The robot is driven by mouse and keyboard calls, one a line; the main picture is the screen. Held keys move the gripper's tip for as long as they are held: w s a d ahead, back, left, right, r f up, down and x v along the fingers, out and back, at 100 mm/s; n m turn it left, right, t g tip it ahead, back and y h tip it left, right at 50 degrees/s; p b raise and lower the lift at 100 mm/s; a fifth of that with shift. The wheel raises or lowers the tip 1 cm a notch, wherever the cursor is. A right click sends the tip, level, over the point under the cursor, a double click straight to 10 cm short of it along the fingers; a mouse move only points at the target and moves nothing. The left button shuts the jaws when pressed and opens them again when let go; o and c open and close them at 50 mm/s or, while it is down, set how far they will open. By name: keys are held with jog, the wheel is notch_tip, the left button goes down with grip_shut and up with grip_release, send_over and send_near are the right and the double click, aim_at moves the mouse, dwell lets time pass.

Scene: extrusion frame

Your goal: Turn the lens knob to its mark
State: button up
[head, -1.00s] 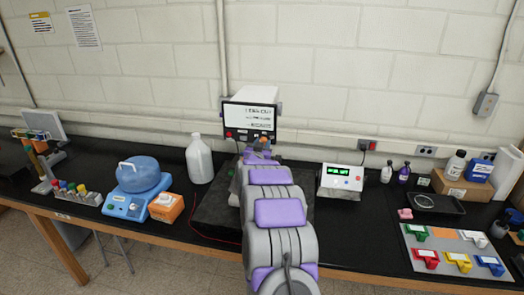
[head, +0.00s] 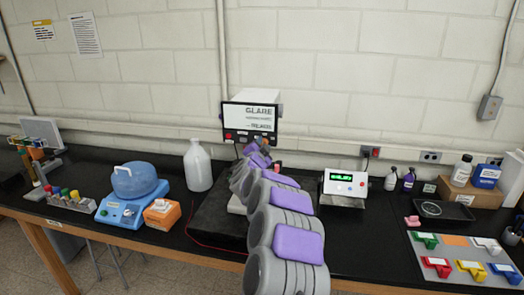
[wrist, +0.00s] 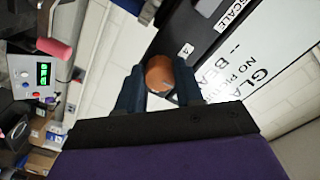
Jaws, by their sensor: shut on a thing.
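The lens device (head: 250,119) stands at the back middle of the bench, with a lit text panel on its front and small buttons below. In the wrist view, an orange-brown round knob (wrist: 160,74) sits between the dark fingers of my gripper (wrist: 159,88), which is shut on it. The panel (wrist: 258,62) shows large text at the right of that view. In the head view my gripper (head: 264,146) is at the device's lower front and mostly hidden by my arm. I cannot make out the knob's mark.
A small box with a green display (head: 345,183) stands to the right. A white jug (head: 198,165) and a blue-topped machine (head: 134,190) stand to the left. A grey board with coloured clips (head: 460,258) lies at the right.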

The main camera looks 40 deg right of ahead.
jog(key=shift+f, duration=0.1)
dwell(0.3)
jog(key=o, duration=1)
jog(key=shift+d, duration=0.1)
jog(key=shift+s, duration=0.1)
jog(key=v, duration=1.7)
jog(key=shift+a, duration=0.25)
